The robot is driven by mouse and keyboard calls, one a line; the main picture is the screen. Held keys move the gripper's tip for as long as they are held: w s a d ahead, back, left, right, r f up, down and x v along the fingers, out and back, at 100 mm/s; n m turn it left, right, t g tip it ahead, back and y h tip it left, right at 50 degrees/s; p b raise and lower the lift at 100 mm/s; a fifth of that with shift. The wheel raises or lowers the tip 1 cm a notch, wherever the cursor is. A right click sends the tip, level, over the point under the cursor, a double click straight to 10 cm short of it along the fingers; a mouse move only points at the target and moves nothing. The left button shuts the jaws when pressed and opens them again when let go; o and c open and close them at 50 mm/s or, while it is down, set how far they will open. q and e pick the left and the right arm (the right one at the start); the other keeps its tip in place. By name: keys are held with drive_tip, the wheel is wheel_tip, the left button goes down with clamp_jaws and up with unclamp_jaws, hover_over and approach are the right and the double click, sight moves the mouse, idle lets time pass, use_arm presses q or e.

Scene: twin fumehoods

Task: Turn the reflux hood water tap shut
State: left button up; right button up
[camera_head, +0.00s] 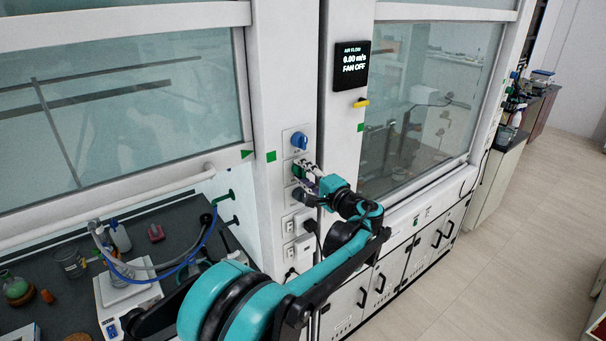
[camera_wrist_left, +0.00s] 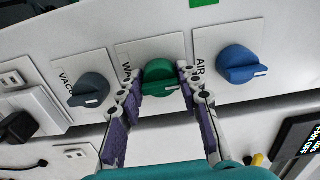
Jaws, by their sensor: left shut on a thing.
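The water tap is a green knob (camera_head: 297,172) on the white post between the two hoods. In the left wrist view the green knob (camera_wrist_left: 159,75) sits on a white plate whose label begins with "W". Its white mark points to the lower right of the picture. My left gripper (camera_head: 306,171) has its purple-padded fingers on either side of the knob and is shut on it. The fingers (camera_wrist_left: 162,83) also show in the left wrist view. Parts of the plate and label are hidden. My right gripper is not in view.
A blue air knob (camera_wrist_left: 240,64) and a dark grey vacuum knob (camera_wrist_left: 89,90) flank the green one. Sockets with a black plug (camera_head: 311,225) lie below. The left hood's bench (camera_head: 190,222) holds a hotplate (camera_head: 125,288), hoses and glassware. The floor at right is clear.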

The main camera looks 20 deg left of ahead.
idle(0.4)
use_arm(q)
drive_tip(key=o, duration=1.2)
drive_tip(key=shift+c, duration=0.2)
drive_tip(key=shift+d, duration=0.1)
drive_tip(key=v, duration=1.2)
